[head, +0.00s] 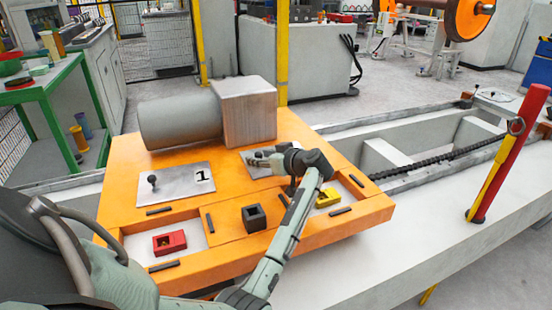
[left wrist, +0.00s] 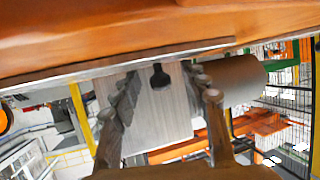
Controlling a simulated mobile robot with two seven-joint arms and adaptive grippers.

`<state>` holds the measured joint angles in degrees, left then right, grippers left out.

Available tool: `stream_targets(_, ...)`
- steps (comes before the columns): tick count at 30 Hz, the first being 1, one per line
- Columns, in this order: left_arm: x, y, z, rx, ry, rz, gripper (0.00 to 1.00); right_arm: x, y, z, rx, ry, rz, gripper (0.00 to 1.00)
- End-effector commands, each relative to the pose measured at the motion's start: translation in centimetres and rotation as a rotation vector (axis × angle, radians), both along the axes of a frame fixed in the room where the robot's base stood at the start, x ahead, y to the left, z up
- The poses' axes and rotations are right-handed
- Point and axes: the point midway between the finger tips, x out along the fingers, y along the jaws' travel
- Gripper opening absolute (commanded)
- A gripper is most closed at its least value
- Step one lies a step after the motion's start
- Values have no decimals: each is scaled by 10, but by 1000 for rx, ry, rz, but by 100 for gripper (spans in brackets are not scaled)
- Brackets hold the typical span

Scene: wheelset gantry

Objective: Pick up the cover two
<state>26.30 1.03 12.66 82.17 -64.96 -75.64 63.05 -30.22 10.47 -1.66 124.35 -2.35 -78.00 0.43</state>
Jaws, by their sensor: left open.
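Cover two is a flat grey plate (head: 257,171) on the orange table top, right of the plate marked 1 (head: 184,186). Its number is hidden by my gripper and arm. My left gripper (head: 259,157) is low over this plate, pointing left. In the left wrist view the picture is upside down; the plate's edge (left wrist: 70,74) crosses near the top, and its dark knob (left wrist: 160,77) sits between the two spread fingers (left wrist: 160,88). I see a gap on both sides of the knob. My right gripper is not in view.
A grey cylinder (head: 180,122) and a square block (head: 247,113) stand behind the plates on the orange table (head: 190,230). Front recesses hold a red block (head: 169,243) and a yellow block (head: 327,198); a dark block (head: 254,218) stands between them. A red-yellow post (head: 510,150) rises at right.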

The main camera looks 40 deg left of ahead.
Motion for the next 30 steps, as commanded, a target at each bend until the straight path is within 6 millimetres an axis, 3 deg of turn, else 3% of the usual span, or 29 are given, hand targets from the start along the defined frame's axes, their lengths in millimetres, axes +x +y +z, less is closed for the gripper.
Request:
stream_targets(6,0,0,0,0,0,-1,42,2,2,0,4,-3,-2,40)
stream_targets(16,0,0,0,0,0,-1,1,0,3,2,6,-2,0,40)
stream_targets(30,1,0,4,1,-3,-1,0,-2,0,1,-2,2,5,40)
